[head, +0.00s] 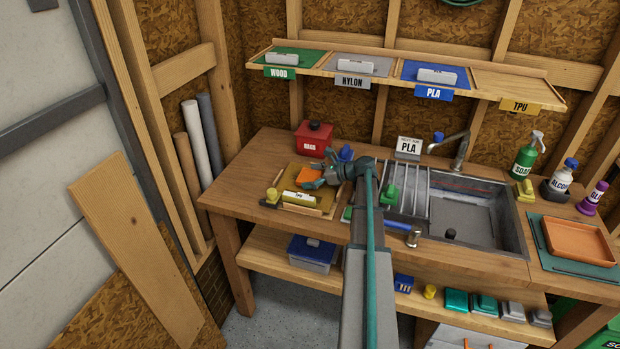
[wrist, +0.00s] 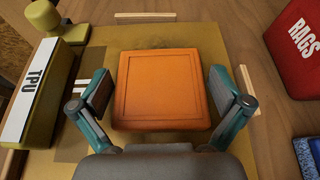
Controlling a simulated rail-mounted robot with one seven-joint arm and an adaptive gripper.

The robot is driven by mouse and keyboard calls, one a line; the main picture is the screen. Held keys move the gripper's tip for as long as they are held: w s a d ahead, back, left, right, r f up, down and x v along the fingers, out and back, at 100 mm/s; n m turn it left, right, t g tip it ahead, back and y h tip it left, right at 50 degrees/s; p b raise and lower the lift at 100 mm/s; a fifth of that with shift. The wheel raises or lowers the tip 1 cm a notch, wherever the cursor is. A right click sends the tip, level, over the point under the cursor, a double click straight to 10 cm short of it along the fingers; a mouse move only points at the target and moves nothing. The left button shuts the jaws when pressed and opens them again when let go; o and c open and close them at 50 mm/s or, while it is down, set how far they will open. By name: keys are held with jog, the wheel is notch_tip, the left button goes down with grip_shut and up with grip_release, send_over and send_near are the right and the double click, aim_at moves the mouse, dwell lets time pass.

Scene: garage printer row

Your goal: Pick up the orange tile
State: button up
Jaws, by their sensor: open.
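The orange tile (wrist: 162,90) is square with a raised rim. It lies flat on a yellowish mat (wrist: 150,36) in the wrist view. In the head view the tile (head: 307,174) shows partly behind my gripper (head: 315,182), on the left part of the workbench. My gripper is open, and in the wrist view its teal and grey fingers (wrist: 159,92) stand at the tile's left and right sides. The tile's near edge is close to the grey palm. I cannot tell whether the fingertips reach down to the tile's height.
A yellow block labelled TPU (wrist: 35,92) lies left of the tile. A red box labelled RAGS (head: 313,138) stands behind to the right. The sink (head: 475,215) is to the right, and an orange tray (head: 578,240) sits at the far right.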

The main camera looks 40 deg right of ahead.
jog(key=c, duration=0.9)
jog(key=shift+r, duration=0.1)
